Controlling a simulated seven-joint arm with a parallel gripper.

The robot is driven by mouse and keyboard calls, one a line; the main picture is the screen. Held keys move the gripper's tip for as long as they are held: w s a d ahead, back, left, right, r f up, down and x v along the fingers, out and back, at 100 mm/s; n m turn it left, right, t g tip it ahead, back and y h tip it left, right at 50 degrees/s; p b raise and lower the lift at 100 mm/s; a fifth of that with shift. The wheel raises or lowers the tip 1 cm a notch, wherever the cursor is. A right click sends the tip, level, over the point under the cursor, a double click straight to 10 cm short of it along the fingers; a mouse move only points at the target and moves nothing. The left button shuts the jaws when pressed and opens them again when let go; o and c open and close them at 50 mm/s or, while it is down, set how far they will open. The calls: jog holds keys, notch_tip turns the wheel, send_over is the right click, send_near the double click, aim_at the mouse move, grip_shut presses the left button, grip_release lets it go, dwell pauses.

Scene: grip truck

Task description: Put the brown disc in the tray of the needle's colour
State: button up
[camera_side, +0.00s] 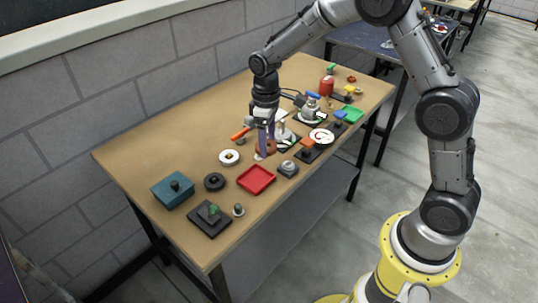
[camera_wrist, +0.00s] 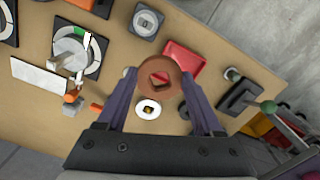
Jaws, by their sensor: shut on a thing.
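My gripper (camera_side: 265,150) is shut on the brown disc (camera_side: 264,145), with one finger on each side of its rim. The wrist view shows the disc (camera_wrist: 148,73) between the fingertips (camera_wrist: 159,80), with a hole in its middle. The side view does not clearly show a gap under it. The red tray (camera_side: 257,180) is empty, in front of my gripper. It also shows in the wrist view (camera_wrist: 182,57). The green tray (camera_side: 350,114) is farther right. A round white dial (camera_side: 321,136) has dark and reddish marks; its needle's colour is too small to tell.
A white ring (camera_side: 229,157) and a black ring (camera_side: 214,181) lie left of the red tray. A teal box (camera_side: 173,190) and a black block with a green knob (camera_side: 209,219) stand farther left. A grey button box (camera_side: 288,169) is beside the tray. Several levers and dials crowd the right.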

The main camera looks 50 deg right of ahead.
jog(key=shift+s+f+m, duration=0.1)
jog(key=shift+f+m, duration=0.1)
jog(key=shift+m, duration=0.9)
jog(key=shift+f+m, duration=0.2)
jog(key=shift+m, duration=0.9)
